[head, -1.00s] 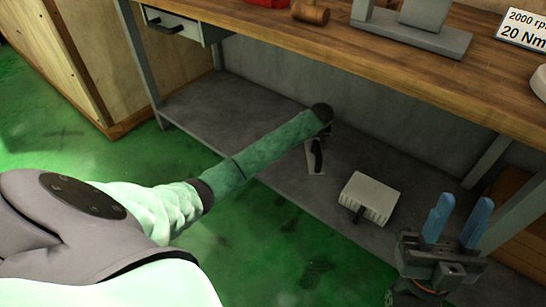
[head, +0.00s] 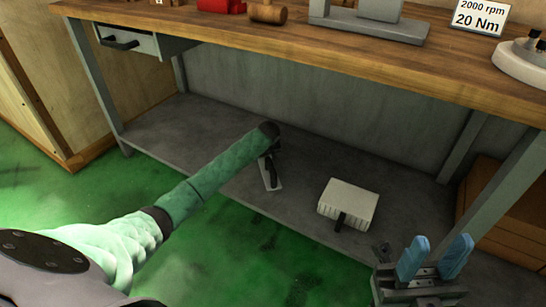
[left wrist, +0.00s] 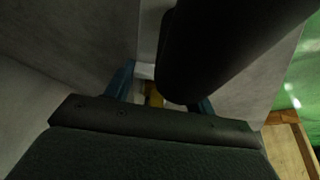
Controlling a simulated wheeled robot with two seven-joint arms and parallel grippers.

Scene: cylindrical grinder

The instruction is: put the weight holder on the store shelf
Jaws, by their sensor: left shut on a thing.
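My left gripper (head: 268,160) is low over the grey lower shelf (head: 225,130) under the bench, mostly hidden behind my own forearm. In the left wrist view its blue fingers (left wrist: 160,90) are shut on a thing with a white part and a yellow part. A large dark shape covers much of it, and I cannot tell for sure that it is the weight holder. A dark piece with a pale flat strip (head: 271,180) shows below the gripper in the head view; I cannot tell whether it touches the shelf. My right gripper (head: 435,258) is open and empty at the lower right.
A pale ribbed box with a black handle (head: 348,203) sits on the lower shelf, right of my left gripper. The wooden bench top (head: 330,50) lies above, with a mallet (head: 268,12) and a sign (head: 480,15) on it. Bench legs (head: 462,145) bound the shelf.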

